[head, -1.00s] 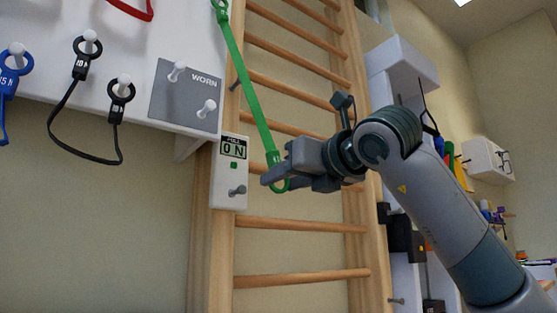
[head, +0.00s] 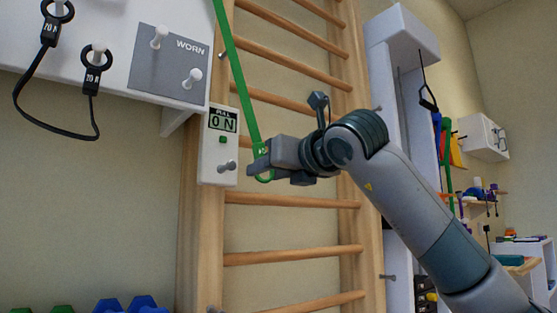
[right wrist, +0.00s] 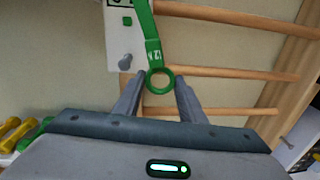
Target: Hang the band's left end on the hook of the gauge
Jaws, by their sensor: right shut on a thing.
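The green band (head: 238,82) runs down from the top of the head view to my right gripper (head: 257,171). The gauge (head: 218,150) is a white box on the left post of the wall bars, reading 0 N. Its grey hook (head: 222,168) sticks out low on its face, also in the right wrist view (right wrist: 125,62). The ring is to the right of the hook and apart from it. The band's upper end is out of view.
A white board (head: 120,95) with pegs, a black band (head: 62,120) and a grey WORN panel (head: 170,62) is up left of the gauge. Wooden wall bars (head: 290,200) stand behind my gripper. Dumbbells (head: 130,304) lie at the bottom left.

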